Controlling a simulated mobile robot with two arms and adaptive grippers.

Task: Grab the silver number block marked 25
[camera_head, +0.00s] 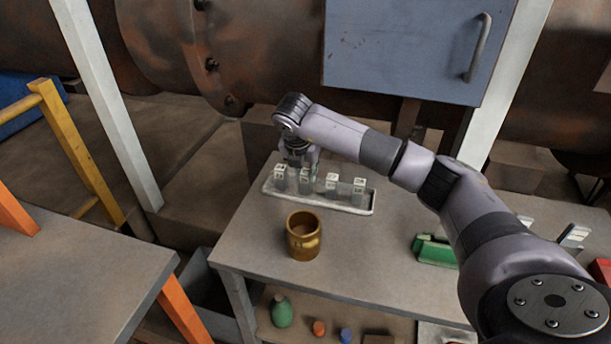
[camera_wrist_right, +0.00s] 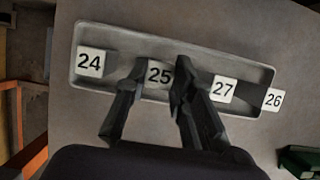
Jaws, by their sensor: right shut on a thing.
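The silver number block marked 25 (camera_wrist_right: 159,75) is between the two fingers of my right gripper (camera_wrist_right: 160,72) in the right wrist view. The fingers are shut on its sides. All are in or at a shallow grey tray (camera_wrist_right: 135,38). Whether block 25 is lifted off the tray is hard to tell. My left gripper is not in view.
A brown mug (camera_head: 303,240) stands on the grey table in front of the tray (camera_head: 371,208). A green object (camera_head: 436,252) lies to the right, below my right arm. A blue-grey cabinet (camera_head: 400,50) hangs behind. Another table (camera_head: 70,275) is at the left.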

